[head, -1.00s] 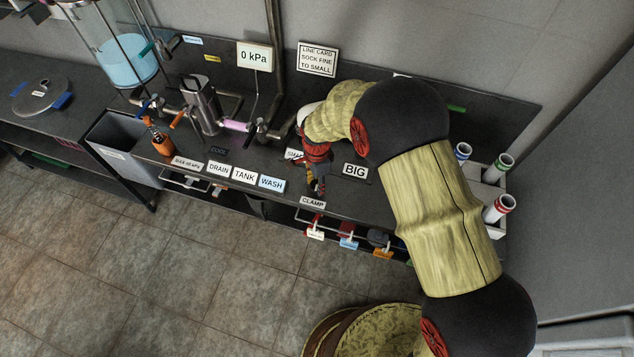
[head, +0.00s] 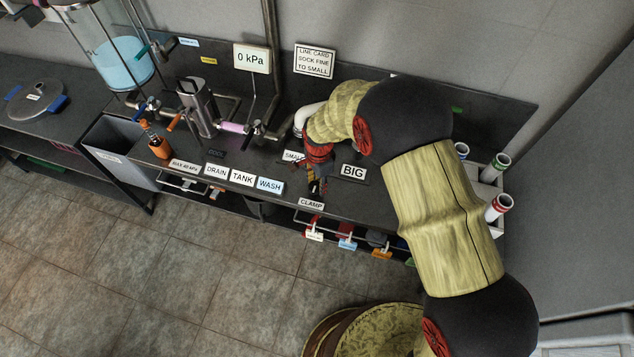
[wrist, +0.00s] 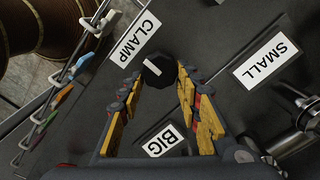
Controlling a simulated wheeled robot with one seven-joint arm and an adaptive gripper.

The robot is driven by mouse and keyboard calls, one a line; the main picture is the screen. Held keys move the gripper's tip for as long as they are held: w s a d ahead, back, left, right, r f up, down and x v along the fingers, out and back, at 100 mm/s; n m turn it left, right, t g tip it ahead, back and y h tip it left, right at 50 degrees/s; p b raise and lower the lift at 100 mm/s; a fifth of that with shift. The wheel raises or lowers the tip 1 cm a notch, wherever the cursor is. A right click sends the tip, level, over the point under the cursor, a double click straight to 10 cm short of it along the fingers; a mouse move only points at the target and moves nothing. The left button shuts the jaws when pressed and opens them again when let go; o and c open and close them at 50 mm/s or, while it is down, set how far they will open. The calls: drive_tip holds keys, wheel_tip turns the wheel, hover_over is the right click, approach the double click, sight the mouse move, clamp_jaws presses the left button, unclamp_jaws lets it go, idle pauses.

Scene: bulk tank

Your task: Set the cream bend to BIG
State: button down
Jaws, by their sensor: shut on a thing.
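The cream bend (head: 304,118) shows as a pale curved pipe in the head view, partly hidden behind my wrist. The SMALL label (head: 293,156) is in front of it, and the BIG label (head: 353,171) is to the right. In the wrist view, my gripper (wrist: 157,76) has its yellow fingers closed around a black knob (wrist: 158,70) with a white mark. The knob stands beside the CLAMP label (wrist: 136,38). The BIG label (wrist: 164,139) shows between the fingers, and the SMALL label (wrist: 267,62) lies to the right. The bend's outlet end is hidden in the head view.
Metal fittings (wrist: 296,137) stand at the wrist view's lower right. A rail with coloured tags (head: 347,243) runs under the bench front. Several white tubes with coloured rings (head: 498,207) stand at the right. A gauge reads 0 kPa (head: 251,58).

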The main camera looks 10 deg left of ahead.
drive_tip(key=shift+s+d+f, duration=0.45)
drive_tip(key=shift+s+d, duration=0.1)
drive_tip(key=shift+d, duration=0.1)
drive_tip(key=c, duration=1.7)
unclamp_jaws()
drive_tip(key=shift+o, duration=1.1)
drive_tip(key=shift+d, duration=0.2)
drive_tip(key=shift+o, duration=1.1)
drive_tip(key=shift+r, duration=0.1)
drive_tip(key=shift+a, duration=0.1)
drive_tip(key=shift+w+a+r, duration=0.2)
drive_tip(key=shift+a+r, duration=0.05)
drive_tip(key=shift+a, duration=0.05)
drive_tip(key=shift+r, duration=0.1)
